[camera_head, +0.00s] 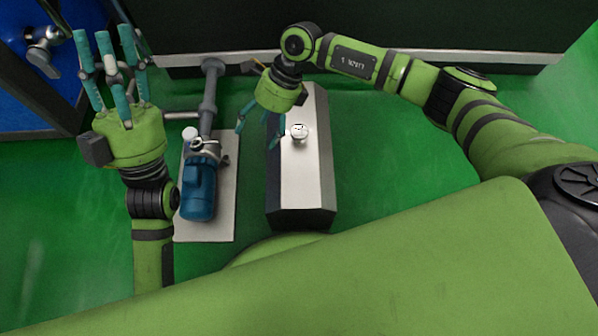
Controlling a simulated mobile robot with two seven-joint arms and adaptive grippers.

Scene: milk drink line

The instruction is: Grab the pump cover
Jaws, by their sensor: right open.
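A small round silver piece (299,132), which looks like the pump cover, sits on the light top of a long dark-sided bench. My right gripper (260,128) is open and empty, with its fingers pointing down by the bench's left edge. It is left of the silver piece and apart from it. The pump (199,190), with a blue motor and a grey metal head and pipe, stands on a pale plate to the left. My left gripper (103,36) is at the upper left, its fingers spread and empty, away from the pump and the silver piece.
The bench (305,185) has a clear top around the silver piece. The pale plate (222,222) lies on the green floor. A grey pipe (210,95) rises behind the pump. A blue panel with a metal fitting (44,50) is at upper left. A dark wall closes the back.

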